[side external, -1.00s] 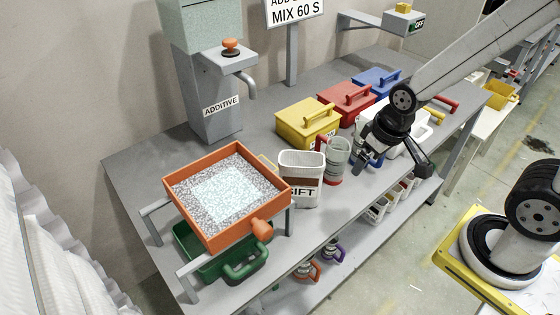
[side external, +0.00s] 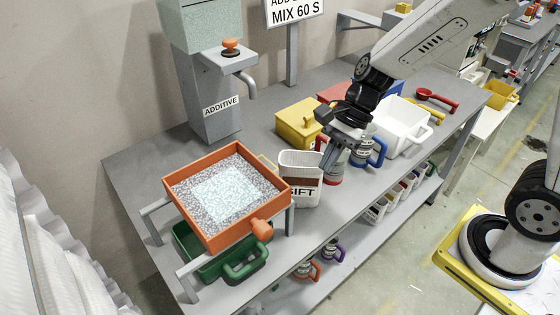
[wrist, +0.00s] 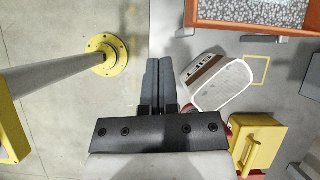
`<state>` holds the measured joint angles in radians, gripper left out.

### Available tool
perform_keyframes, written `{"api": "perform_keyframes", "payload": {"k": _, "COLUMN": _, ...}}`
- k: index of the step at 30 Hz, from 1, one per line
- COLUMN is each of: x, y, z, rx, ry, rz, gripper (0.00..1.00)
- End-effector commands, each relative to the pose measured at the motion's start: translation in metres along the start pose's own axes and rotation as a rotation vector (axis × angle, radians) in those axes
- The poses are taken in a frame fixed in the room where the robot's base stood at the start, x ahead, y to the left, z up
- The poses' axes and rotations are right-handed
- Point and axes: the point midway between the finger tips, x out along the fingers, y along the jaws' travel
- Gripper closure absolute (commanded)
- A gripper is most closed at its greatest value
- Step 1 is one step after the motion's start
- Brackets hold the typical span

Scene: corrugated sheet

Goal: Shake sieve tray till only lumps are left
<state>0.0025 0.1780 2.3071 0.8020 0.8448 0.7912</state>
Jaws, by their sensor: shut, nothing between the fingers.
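The orange sieve tray (side external: 212,241) sits on a grey stand at the front left of the bench, with speckled white and grey material (side external: 226,189) spread inside it. Its orange knob handle (side external: 262,229) points to the front right. A green bin (side external: 245,268) is under the tray. The tray's edge also shows at the top right of the wrist view (wrist: 250,27). My gripper (side external: 328,168) is shut and empty, to the right of the tray and apart from it, beside the white container marked "IFT" (side external: 301,168). Whether separate lumps lie in the material is too small to tell.
The white container (wrist: 217,86) stands between my gripper and the tray. Yellow (side external: 294,122), red and blue lidded boxes line the back, partly behind my arm. A white bin (side external: 405,128) stands right. The additive dispenser (side external: 210,90) rises behind the tray.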

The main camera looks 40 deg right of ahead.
Motion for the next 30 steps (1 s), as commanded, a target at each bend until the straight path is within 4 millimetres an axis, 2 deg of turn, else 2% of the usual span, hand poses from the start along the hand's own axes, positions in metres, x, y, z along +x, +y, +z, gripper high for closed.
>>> {"api": "perform_keyframes", "payload": {"k": 3, "x": 0.000, "y": -0.009, "z": 0.011, "rx": 0.116, "ry": -0.070, "rz": -0.010, "gripper": 1.00}}
{"api": "perform_keyframes", "payload": {"k": 6, "x": -0.001, "y": -0.013, "z": 0.016, "rx": 0.162, "ry": -0.099, "rz": -0.014, "gripper": 1.00}}
{"api": "perform_keyframes", "payload": {"k": 17, "x": 0.003, "y": -0.014, "z": 0.018, "rx": 0.174, "ry": -0.108, "rz": -0.013, "gripper": 1.00}}
{"api": "perform_keyframes", "payload": {"k": 23, "x": 0.019, "y": -0.014, "z": 0.019, "rx": 0.173, "ry": -0.107, "rz": -0.011, "gripper": 1.00}}
{"api": "perform_keyframes", "payload": {"k": 30, "x": 0.049, "y": -0.014, "z": 0.022, "rx": 0.172, "ry": -0.105, "rz": -0.009, "gripper": 1.00}}
